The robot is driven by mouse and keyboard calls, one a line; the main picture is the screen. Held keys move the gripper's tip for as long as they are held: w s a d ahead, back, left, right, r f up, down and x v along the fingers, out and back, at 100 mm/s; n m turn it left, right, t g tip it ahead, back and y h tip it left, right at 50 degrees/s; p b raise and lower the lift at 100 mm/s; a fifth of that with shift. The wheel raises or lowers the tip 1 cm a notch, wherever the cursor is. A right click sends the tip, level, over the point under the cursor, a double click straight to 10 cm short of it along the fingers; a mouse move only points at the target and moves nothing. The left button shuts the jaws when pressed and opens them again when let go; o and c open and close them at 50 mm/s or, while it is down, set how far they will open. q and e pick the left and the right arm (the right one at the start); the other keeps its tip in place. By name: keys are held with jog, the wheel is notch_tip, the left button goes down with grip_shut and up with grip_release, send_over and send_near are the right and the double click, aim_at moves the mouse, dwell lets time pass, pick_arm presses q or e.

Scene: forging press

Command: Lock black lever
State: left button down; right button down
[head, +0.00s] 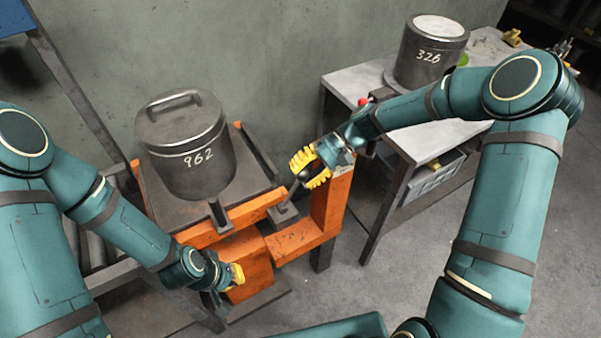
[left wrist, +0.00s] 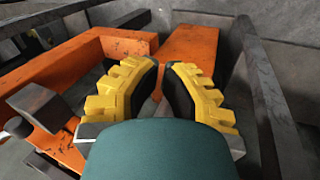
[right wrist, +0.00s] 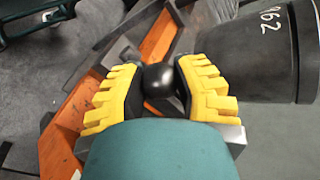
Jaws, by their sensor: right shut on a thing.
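The black lever (head: 289,194) stands at the right front corner of the orange frame, tilted up toward my right gripper. Its round black knob (right wrist: 158,80) sits between the yellow fingers of my right gripper (head: 310,167), which is shut on it; the right wrist view (right wrist: 160,88) shows both fingers against the knob. My left gripper (head: 235,275) is low in front of the orange frame and holds nothing. In the left wrist view its two fingers (left wrist: 167,88) are apart with a gap between them. The lever's base is partly hidden in the head view.
A dark lidded container marked 962 (head: 187,155) stands on the orange frame (head: 262,208). A container marked 326 (head: 430,50) stands on the grey table (head: 398,140) at the right. Dark rails run along the left. Grey floor is open at the lower right.

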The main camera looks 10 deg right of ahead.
jog(key=shift+d+f, duration=0.1)
jog(key=shift+d, duration=0.05)
jog(key=c, duration=0.6)
grip_release()
jog(key=v, duration=1.2)
